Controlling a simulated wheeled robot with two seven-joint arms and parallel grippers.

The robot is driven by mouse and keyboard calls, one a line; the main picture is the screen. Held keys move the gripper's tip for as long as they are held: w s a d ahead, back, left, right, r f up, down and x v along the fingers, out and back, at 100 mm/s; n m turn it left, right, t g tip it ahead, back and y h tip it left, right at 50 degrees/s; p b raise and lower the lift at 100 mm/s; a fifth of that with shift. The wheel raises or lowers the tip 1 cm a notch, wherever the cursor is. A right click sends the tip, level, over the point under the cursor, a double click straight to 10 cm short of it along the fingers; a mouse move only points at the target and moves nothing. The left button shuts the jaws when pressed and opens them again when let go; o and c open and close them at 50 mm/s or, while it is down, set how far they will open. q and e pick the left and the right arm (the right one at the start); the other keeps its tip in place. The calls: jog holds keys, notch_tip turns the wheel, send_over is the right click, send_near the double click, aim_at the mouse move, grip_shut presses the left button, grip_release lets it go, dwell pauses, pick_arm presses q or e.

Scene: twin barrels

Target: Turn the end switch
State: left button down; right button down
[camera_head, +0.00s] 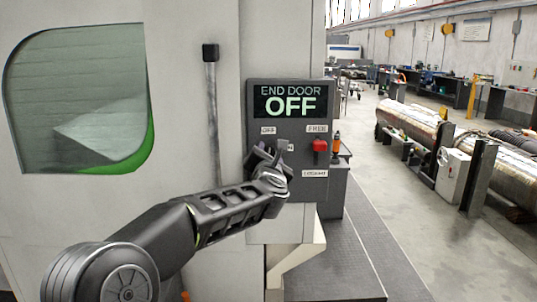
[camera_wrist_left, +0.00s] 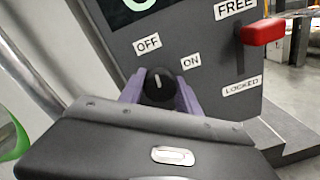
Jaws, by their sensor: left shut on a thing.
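The end switch (camera_wrist_left: 160,86) is a round black knob with a white mark, on the dark control panel (camera_head: 258,92) below the OFF and ON labels. The panel's screen (camera_head: 290,101) reads "END DOOR OFF". My left gripper (camera_head: 268,160) is at the panel's lower left, in front of the knob, which it hides in the head view. In the left wrist view its two purple-grey fingers (camera_wrist_left: 160,98) are on both sides of the knob, shut on it. The white mark points nearly straight up in that view. My right gripper is not in view.
A red lever (camera_head: 320,146) sits right of the knob, between the FREE and LOCKED labels; it also shows in the left wrist view (camera_wrist_left: 262,32). A machine door with a window (camera_head: 80,95) and a vertical handle (camera_head: 212,110) are at left.

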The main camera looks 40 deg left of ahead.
pick_arm(q)
jog(key=m+p, duration=0.1)
jog(key=m, duration=0.3)
jog(key=shift+d, duration=0.1)
jog(key=m+p, duration=0.1)
jog(key=m, duration=0.2)
jog(key=shift+r+m, duration=0.1)
jog(key=shift+m, duration=0.3)
jog(key=m+p, duration=0.2)
jog(key=m, duration=0.2)
jog(key=m+p, duration=0.2)
jog(key=m, duration=0.2)
jog(key=shift+g, duration=0.3)
jog(key=shift+f+m, duration=0.2)
jog(key=shift+m, duration=0.1)
jog(key=c, duration=0.9)
grip_release()
jog(key=shift+r, duration=0.1)
jog(key=shift+o, duration=0.2)
jog(key=shift+s, duration=0.1)
jog(key=b+v, duration=0.1)
jog(key=v, duration=0.6)
jog(key=shift+s+d+b, duration=0.2)
jog(key=shift+d+b, duration=0.05)
jog(key=shift+b, duration=0.15)
